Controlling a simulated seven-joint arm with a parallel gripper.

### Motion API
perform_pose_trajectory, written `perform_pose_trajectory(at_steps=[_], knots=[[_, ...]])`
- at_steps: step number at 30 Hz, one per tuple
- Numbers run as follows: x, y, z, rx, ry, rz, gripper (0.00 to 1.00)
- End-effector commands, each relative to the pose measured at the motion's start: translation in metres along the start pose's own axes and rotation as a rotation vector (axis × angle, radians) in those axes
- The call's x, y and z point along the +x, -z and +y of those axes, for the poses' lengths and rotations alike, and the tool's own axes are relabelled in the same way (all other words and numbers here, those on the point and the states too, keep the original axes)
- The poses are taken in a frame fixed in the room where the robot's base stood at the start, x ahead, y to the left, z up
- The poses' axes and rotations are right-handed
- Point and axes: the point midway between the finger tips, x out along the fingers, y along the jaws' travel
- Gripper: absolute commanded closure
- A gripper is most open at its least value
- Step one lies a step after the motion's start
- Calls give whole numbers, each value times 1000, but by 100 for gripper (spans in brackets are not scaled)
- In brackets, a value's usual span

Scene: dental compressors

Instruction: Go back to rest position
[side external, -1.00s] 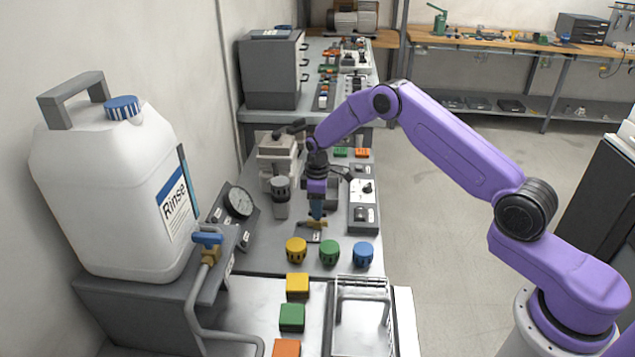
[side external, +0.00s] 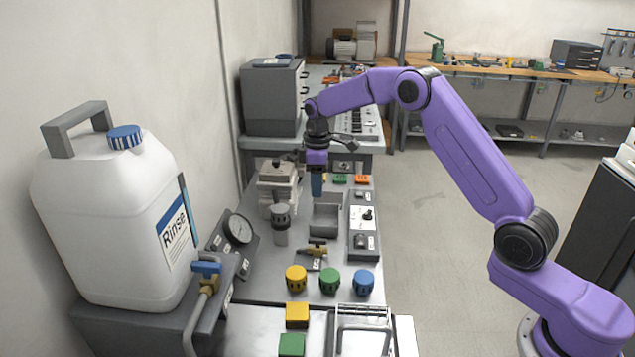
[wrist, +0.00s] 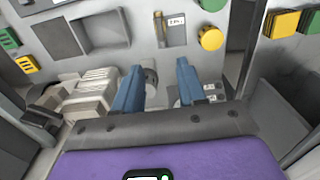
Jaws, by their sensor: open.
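My gripper (side external: 318,190) hangs from my purple arm above the grey bench unit, with its blue fingers pointing down. In the wrist view the two blue fingers (wrist: 158,88) stand apart with nothing held between them. In the side view a small brass lever (side external: 315,250) lies on the bench below and clear of the fingers. The grey open tray (side external: 325,222) is just behind the lever, below the gripper. No rest position marker shows.
A grey device (side external: 280,178) stands close left of the gripper. Yellow (side external: 296,279), green (side external: 329,281) and blue (side external: 363,281) knobs line the front. A white rinse jug (side external: 110,210) stands at left.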

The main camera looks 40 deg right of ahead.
Motion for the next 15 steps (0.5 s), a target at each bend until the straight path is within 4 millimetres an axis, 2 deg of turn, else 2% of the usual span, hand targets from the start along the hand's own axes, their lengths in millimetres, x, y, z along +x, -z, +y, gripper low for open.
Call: perform_pose_trajectory(at_steps=[11, 15], knots=[[-2, 0, -2, -1, 0, 0, 60], [-12, 4, -19, -16, -2, 3, 60]])
